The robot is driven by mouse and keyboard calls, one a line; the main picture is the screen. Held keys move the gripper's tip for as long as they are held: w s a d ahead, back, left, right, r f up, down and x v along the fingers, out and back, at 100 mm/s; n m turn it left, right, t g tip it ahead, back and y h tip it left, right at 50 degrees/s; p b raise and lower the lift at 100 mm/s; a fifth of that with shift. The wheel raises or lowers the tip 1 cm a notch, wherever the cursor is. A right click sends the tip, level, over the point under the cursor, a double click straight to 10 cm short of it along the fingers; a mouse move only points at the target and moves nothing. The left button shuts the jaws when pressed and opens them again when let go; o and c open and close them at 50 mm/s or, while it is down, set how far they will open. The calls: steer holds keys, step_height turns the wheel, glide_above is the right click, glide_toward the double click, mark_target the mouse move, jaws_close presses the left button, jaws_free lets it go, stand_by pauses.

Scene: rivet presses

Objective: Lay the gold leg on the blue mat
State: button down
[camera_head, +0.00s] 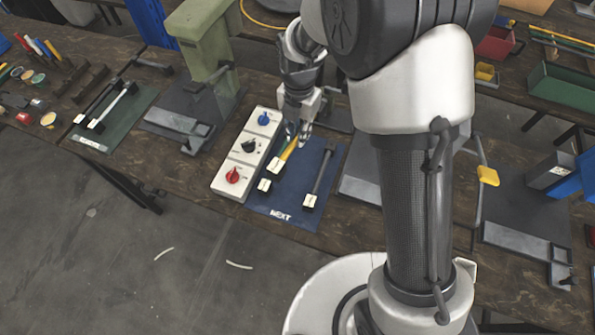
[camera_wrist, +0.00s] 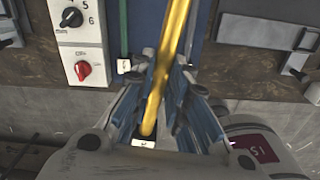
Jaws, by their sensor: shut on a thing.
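The gold leg (camera_head: 287,154) is in my gripper (camera_head: 297,138), over the blue mat (camera_head: 283,199). In the wrist view the gold leg (camera_wrist: 174,38) runs between the fingers of my gripper (camera_wrist: 166,78), which are shut on it. Its dark foot with a pale label (camera_wrist: 143,142) is nearest the wrist camera. The blue mat (camera_wrist: 144,28) shows beyond it. I cannot tell whether the leg touches the mat. A green leg (camera_wrist: 123,30) lies on the mat to its left, and a grey leg (camera_head: 319,177) lies to its right.
A white control box (camera_head: 247,155) with blue, black and red knobs stands along the mat's left edge. A green press (camera_head: 207,45) stands further left. Grey press plates (camera_head: 365,177) lie to the right. The mat's front edge, marked NEXT, is clear.

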steer(key=shift+a+n, duration=0.35)
steer(key=shift+n, duration=0.25)
steer(key=shift+f, duration=0.25)
steer(key=shift+n, duration=0.3)
step_height(320, 180, down, 20)
steer(key=b, duration=0.3)
steer(key=shift+r+b, duration=0.15)
steer(key=shift+b, duration=0.25)
steer(key=shift+f, duration=0.2)
steer(key=c, duration=1.6)
jaws_free()
steer(key=shift+o, duration=0.2)
steer(key=shift+r, duration=0.1)
